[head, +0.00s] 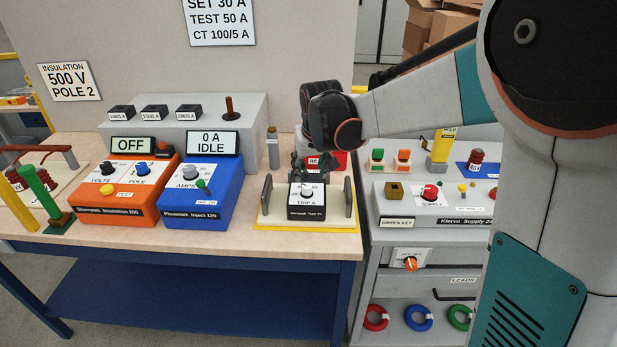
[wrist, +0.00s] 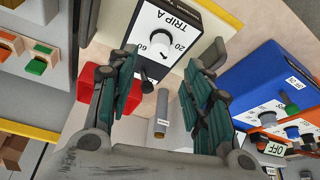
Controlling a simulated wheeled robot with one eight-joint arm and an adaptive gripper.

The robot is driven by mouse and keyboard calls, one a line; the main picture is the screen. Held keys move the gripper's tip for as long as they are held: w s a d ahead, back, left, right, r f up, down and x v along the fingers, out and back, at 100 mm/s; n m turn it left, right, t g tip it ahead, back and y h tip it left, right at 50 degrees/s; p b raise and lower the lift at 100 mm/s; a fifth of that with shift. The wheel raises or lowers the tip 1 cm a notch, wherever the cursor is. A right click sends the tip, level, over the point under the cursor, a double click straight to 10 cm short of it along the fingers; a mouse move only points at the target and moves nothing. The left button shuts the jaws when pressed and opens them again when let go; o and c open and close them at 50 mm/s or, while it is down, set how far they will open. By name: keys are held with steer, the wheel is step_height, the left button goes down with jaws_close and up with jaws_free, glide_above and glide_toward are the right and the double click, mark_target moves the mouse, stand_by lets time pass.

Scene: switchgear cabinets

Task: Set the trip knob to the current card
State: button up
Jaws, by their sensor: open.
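The trip unit (head: 306,200) is a black box with a white top marked TRIP A, in a cream stand on the bench. Its white trip knob (wrist: 175,42) shows in the wrist view, with 60 and 20 legible on the dial; the pointer setting is unclear. The knob is small in the head view (head: 306,190). The current card (head: 220,22) on the wall reads SET 30 A, TEST 50 A, CT 100/5 A. My gripper (wrist: 165,75) is open and empty, its fingers short of the knob; in the head view it is just behind the unit.
A blue injector (head: 203,190) reading 0 A IDLE and an orange insulation tester (head: 125,190) stand left of the unit. A red object (head: 336,160) is behind it. A grey supply cabinet (head: 432,208) is at right. Upright metal handles (head: 349,196) flank the unit.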

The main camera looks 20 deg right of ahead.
steer(key=shift+v, duration=1.25)
steer(key=s+r+t+b, duration=0.1)
steer(key=s+r, duration=0.3)
steer(key=s, duration=1.1)
steer(key=s+f+t+b, duration=0.1)
steer(key=s+f, duration=0.3)
steer(key=s, duration=0.9)
steer(key=shift+s+d+f+n+t, duration=0.2)
steer(key=shift+s+n+t, duration=0.1)
steer(key=shift+s+t, duration=0.1)
